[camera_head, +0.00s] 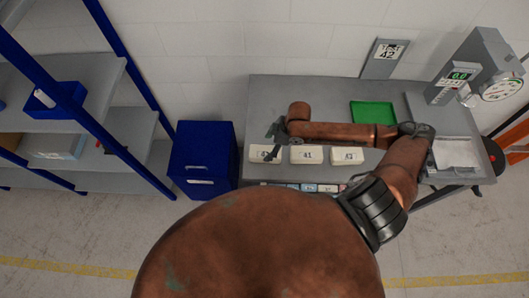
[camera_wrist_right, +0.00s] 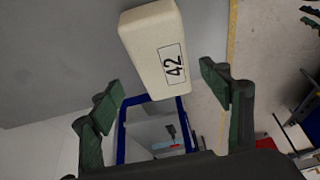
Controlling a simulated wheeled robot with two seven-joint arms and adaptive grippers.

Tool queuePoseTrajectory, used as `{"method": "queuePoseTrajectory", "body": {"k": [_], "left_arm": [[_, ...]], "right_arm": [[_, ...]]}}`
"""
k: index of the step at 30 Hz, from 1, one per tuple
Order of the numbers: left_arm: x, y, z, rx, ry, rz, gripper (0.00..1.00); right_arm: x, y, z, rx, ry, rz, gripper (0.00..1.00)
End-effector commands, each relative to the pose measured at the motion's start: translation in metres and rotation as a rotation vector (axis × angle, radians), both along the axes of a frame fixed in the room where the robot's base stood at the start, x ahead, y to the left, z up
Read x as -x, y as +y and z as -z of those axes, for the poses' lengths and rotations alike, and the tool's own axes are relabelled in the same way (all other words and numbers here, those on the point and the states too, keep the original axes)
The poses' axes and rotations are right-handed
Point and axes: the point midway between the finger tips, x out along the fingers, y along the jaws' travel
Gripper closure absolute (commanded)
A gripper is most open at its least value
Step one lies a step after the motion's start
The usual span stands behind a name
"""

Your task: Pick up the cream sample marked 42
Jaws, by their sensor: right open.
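The cream sample marked 42 (camera_wrist_right: 148,42) is a pale block with a black-framed label, ahead of the fingertips in the right wrist view. In the head view, the leftmost cream block (camera_head: 258,154) on the table is partly hidden by my right gripper (camera_head: 272,142). Its number is not fully readable there. My right gripper is open and empty, over that block's edge. In the wrist view its two green fingers (camera_wrist_right: 161,84) stand wide apart, with no finger closed on the block. My left gripper is not in view.
Cream blocks marked 41 (camera_head: 307,155) and apparently 43 (camera_head: 346,156) sit to the right on the grey table (camera_head: 270,92). A green tray (camera_head: 373,112) and a gauge machine (camera_head: 484,68) are further right. A blue bin (camera_head: 203,155) stands left of the table.

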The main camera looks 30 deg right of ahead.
Motion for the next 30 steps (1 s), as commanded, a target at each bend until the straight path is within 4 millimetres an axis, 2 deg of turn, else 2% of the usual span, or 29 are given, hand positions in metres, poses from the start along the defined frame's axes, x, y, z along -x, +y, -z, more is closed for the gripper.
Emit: {"method": "queuePoseTrajectory", "body": {"k": [5,9,18,30], "left_arm": [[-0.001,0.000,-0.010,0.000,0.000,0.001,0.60],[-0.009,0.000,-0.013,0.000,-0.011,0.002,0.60],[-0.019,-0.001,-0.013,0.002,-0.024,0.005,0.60],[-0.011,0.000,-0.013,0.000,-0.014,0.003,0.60]], "right_arm": [[0.002,0.008,0.024,-0.003,0.003,0.003,0.29],[-0.003,0.013,0.040,-0.001,0.000,0.001,0.29],[-0.004,0.016,0.045,0.001,-0.001,-0.003,0.29],[-0.005,0.016,0.045,0.001,-0.001,-0.004,0.56]]}}
